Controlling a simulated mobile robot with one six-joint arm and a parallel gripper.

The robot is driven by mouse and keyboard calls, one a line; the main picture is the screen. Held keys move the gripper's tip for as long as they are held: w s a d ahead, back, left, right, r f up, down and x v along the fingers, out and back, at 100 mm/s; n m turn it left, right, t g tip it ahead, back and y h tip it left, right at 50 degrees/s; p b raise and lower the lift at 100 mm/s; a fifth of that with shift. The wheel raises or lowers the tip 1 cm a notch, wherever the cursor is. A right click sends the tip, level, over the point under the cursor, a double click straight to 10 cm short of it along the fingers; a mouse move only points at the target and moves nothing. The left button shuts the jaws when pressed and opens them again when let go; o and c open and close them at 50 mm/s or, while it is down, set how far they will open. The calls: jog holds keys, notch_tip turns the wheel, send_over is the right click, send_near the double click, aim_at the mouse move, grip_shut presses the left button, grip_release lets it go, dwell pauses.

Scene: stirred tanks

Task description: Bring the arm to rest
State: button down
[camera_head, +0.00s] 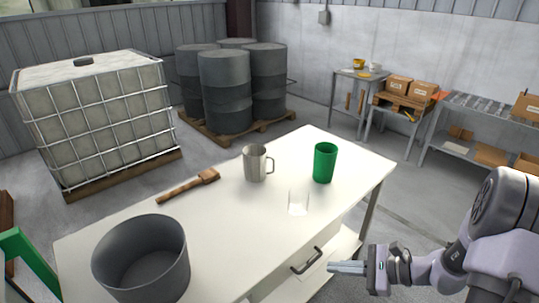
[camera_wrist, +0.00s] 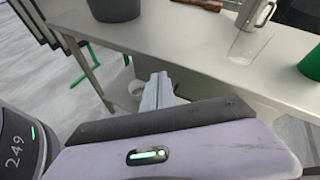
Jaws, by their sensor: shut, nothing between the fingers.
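My gripper (camera_head: 347,267) is shut and empty. In the head view it is at the lower right, in front of the white table's near side, with its fingers pointing left. In the wrist view the closed fingers (camera_wrist: 157,90) show in the middle, with the table (camera_wrist: 150,45) beyond them. My arm comes in from the right edge of the head view. The fingers appear to hold nothing and to be apart from the objects on the table.
The drawer handle (camera_head: 306,261) is near my gripper. Drums (camera_head: 225,90) and shelves stand behind.

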jog(key=s+a+r+n+h, duration=0.5)
jog(key=s+r+n, duration=0.3)
jog(key=s+r, duration=0.1)
jog(key=s+a+r+n+h, duration=0.4)
jog(key=s+r+n, duration=0.3)
jog(key=s+r, duration=0.2)
jog(key=shift+s+a+r+n+h, duration=0.15)
jog(key=shift+a+r+n+h, duration=0.25)
jog(key=shift+a+r, duration=0.5)
